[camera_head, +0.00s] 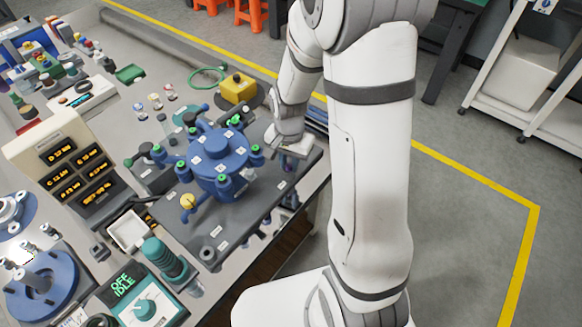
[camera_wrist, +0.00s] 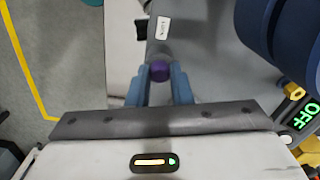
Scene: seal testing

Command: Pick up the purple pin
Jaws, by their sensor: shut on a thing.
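The purple pin (camera_wrist: 160,71) shows its round purple top between the two blue fingers of my gripper (camera_wrist: 160,80) in the wrist view. The fingers are shut on it, one on each side. The lower part of the pin is hidden, and I cannot tell whether it is clear of the surface below. In the head view my gripper (camera_head: 287,145) is low over the right edge of the dark plate (camera_head: 229,228), right of the blue fixture. The pin cannot be made out in the head view.
A large blue fixture (camera_head: 217,160) with several green-tipped ports stands close to the left of my gripper. A yellow box (camera_head: 238,88) is behind it. A beige display unit (camera_head: 62,150) and a teal control box (camera_head: 143,298) crowd the left. Floor lies beyond the table's right edge.

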